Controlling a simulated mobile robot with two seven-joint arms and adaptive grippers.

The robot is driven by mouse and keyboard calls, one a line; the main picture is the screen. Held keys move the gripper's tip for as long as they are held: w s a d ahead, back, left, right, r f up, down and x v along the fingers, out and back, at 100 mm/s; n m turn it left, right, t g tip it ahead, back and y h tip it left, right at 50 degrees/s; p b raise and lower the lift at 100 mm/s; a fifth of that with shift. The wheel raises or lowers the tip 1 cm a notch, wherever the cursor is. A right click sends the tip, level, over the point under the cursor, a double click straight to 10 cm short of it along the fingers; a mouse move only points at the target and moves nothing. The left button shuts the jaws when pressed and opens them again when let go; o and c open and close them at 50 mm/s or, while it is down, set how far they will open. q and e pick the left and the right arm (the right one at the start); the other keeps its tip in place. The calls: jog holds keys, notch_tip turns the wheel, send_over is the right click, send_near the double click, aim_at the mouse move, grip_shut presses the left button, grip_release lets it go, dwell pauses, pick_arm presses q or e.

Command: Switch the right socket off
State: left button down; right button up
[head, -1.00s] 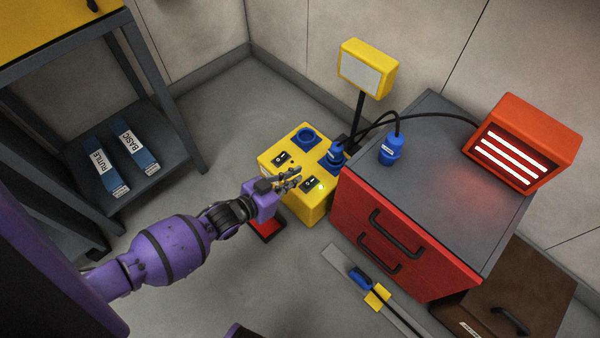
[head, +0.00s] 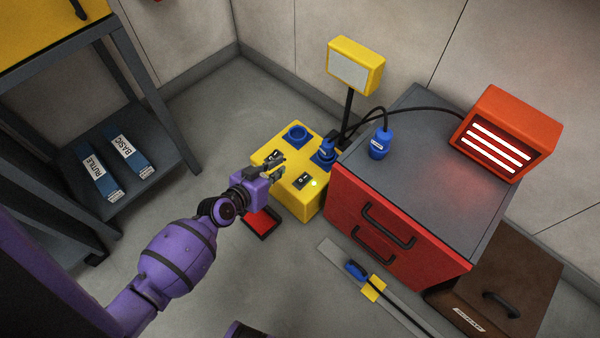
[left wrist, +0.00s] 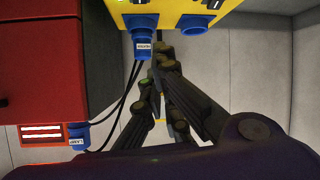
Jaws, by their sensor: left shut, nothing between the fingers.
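The yellow socket box (head: 292,201) stands on the floor left of the red cabinet. Its right socket (head: 323,158) holds a blue plug (head: 328,146); its left socket (head: 297,133) is empty. The right switch (head: 303,180) is a black rocker with a green light (head: 314,183) glowing beside it. The left switch (head: 276,155) is partly behind my left gripper (head: 277,167), which is shut and empty at the box's left side. In the left wrist view my left gripper (left wrist: 157,75) shows below the plugged-in blue plug (left wrist: 143,42). My right gripper is not in view.
The red cabinet (head: 385,235) carries a glowing heater (head: 500,140) and a loose blue plug (head: 379,145). A yellow lamp (head: 355,65) on a post stands behind the box, with black cables nearby. A red pedal-like item (head: 262,222) lies on the floor before the box.

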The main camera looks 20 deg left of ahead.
pick_arm(q)
jog(key=d+m, duration=0.1)
jog(key=s+d+m+h, duration=0.1)
jog(key=m, duration=0.1)
jog(key=shift+g+h, duration=0.3)
jog(key=shift+g, duration=0.1)
jog(key=shift+w+f, duration=0.1)
jog(key=b, duration=0.3)
send_over(300, 181)
jog(key=w, duration=0.1)
jog(key=f, duration=0.5)
jog(key=shift+d, duration=0.4)
jog(key=f, duration=0.1)
jog(key=f+b, duration=0.1)
jog(key=shift+s+a+f, duration=0.15)
jog(key=shift+s+f, duration=0.25)
jog(key=shift+s+a+f+b, duration=0.1)
jog(key=shift+f+b, duration=0.2)
jog(key=shift+f, duration=0.1)
jog(key=shift+f, duration=0.1)
